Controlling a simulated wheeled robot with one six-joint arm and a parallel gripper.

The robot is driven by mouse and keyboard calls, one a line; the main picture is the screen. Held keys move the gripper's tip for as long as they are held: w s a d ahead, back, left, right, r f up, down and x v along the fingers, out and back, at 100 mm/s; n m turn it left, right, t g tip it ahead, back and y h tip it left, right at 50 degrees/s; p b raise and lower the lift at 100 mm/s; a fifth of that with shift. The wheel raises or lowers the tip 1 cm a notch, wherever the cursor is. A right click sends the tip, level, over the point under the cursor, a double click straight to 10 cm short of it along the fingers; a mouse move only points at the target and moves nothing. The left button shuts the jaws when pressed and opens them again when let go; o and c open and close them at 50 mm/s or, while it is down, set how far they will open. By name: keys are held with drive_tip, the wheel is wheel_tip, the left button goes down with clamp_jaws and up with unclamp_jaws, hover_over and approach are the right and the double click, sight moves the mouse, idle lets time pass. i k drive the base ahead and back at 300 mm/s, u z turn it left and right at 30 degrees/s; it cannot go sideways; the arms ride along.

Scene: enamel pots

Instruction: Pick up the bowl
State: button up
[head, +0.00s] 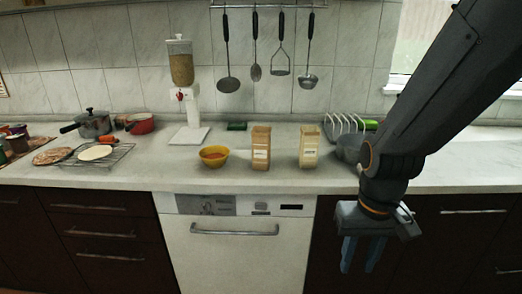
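A yellow bowl (214,156) with something orange-red in it sits upright on the counter, left of the two cartons and near the front edge. A grey rounded vessel (348,148), perhaps another bowl or a pot, stands at the right and is partly hidden by my arm. My gripper (358,257) hangs in front of the dark cabinets, below the counter top, to the right of the dishwasher. Its two blue-grey fingers point down with a gap between them. Nothing shows between them.
Two cartons (261,148) (309,147) stand right of the yellow bowl. A dispenser (184,92) stands behind it. A dish rack (343,126) is at the right. Pots (94,123) and a wire rack (108,155) are at the left. Utensils (255,48) hang on the wall. The counter's front edge lies above my gripper.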

sight(214, 156)
drive_tip(key=u, duration=0.3)
drive_tip(key=k, duration=0.4)
drive_tip(key=u, duration=1.85)
drive_tip(key=i, duration=1.6)
drive_tip(key=z, duration=0.95)
drive_tip(key=i, duration=0.7)
drive_tip(key=z, duration=0.75)
